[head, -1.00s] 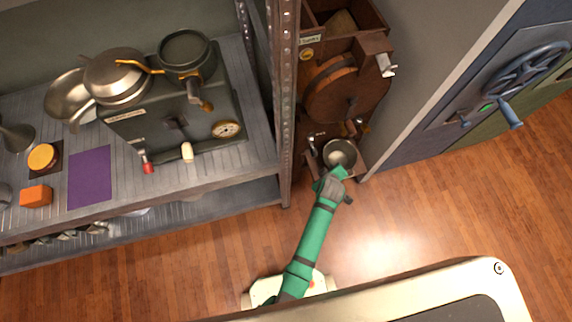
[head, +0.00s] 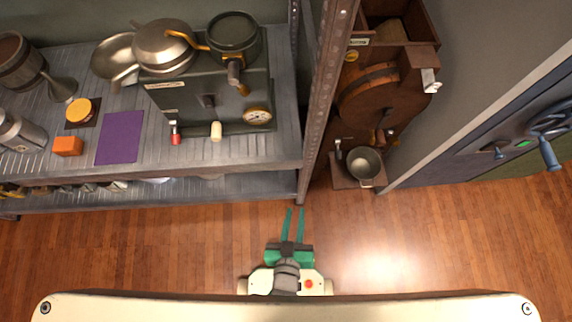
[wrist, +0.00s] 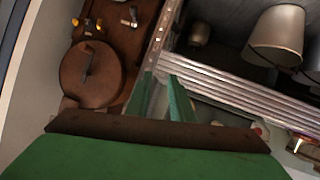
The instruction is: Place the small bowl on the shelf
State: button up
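The small bowl (head: 363,163) is grey metal with a pale inside. It sits upright on the low wooden ledge of the brown mill, right of the shelf post. The metal shelf (head: 215,160) fills the left and middle of the head view, with a purple mat (head: 120,137) on its top board. My gripper (head: 295,210) is open and empty, its two green fingers apart, over the floor in front of the shelf post and left of the bowl. In the wrist view the fingers (wrist: 160,85) point toward the shelf edge; I do not see the bowl there.
On the shelf are a dark stove (head: 205,103) with pans, an orange block (head: 68,146), a yellow-topped jar (head: 80,110) and a wooden barrel (head: 20,62). The upright post (head: 322,100) divides shelf and mill (head: 375,95). A blue-grey door (head: 480,140) is at right. The wooden floor is clear.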

jog(key=s+a+r+t+y, duration=0.1)
jog(key=s+r, duration=0.1)
jog(key=r, duration=0.4)
jog(key=s+a+r+m+t+y, duration=0.1)
jog(key=s+r, duration=0.2)
jog(key=r, duration=0.3)
jog(key=shift+s+a+r, duration=0.15)
jog(key=shift+a, duration=0.15)
